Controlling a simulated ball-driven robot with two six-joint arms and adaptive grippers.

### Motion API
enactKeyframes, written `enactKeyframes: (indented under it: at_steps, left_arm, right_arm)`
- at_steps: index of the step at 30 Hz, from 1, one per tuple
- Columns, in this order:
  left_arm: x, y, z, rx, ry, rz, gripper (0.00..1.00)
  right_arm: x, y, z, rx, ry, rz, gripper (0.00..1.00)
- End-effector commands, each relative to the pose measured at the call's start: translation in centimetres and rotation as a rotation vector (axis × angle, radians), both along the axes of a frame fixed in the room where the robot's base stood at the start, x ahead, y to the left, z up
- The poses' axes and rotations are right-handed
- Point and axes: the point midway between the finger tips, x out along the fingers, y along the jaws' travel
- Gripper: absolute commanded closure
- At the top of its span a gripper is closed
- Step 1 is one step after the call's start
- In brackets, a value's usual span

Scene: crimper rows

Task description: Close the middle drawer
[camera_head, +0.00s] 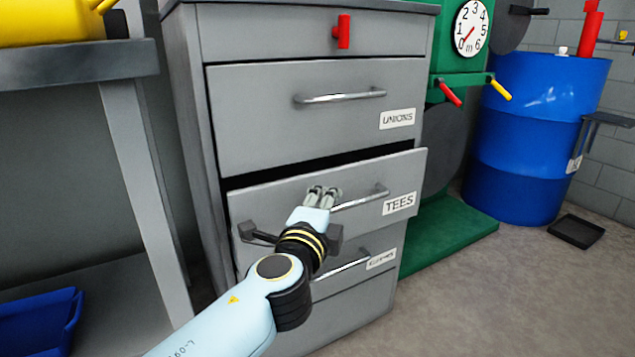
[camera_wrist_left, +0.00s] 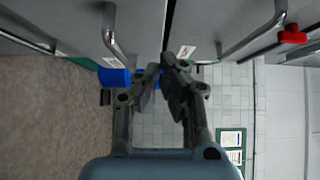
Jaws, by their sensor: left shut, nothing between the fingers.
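The middle drawer (camera_head: 404,175), labelled TEES, stands pulled out a little from the grey cabinet (camera_head: 190,130). A dark gap shows along its top edge. It has a silver bar handle (camera_head: 362,198), which also shows in the left wrist view (camera_wrist_left: 112,38). My left gripper (camera_head: 322,191) is in front of this drawer's face, left of the handle's middle. Its fingers are shut and empty, and in the left wrist view the fingertips (camera_wrist_left: 163,66) point along the drawer front near the gap. I cannot tell whether they touch the drawer. My right gripper is not in view.
The UNIONS drawer (camera_head: 240,110) above and the drawer below (camera_head: 385,242) look closed. A red handle (camera_head: 342,31) is on the top drawer. A green machine (camera_head: 462,70) and blue barrel (camera_head: 525,140) stand right; a grey bench (camera_head: 75,72) stands left.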

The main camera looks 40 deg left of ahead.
Motion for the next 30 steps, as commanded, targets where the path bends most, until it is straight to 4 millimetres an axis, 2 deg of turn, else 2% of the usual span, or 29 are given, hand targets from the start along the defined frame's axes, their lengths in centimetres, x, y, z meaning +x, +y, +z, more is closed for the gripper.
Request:
enactKeyframes:
  at_steps: [3,7,12,25,30]
  left_arm:
    - [2.1,1.1,0.1,0.003,-0.001,0.001,1.0]
    - [2.7,3.0,0.0,0.004,0.001,0.0,1.0]
    - [3.1,4.2,-0.1,0.001,0.001,0.0,1.0]
    - [3.3,4.7,-0.1,0.0,0.001,0.0,1.0]
    - [4.4,7.4,-0.2,0.005,0.002,0.0,1.0]
  right_arm:
    - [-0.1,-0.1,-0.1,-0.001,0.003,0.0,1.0]
    - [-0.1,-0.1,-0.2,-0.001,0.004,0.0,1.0]
    - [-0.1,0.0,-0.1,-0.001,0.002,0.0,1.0]
    - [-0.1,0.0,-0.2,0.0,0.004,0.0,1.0]
    - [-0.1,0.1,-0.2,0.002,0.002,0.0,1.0]
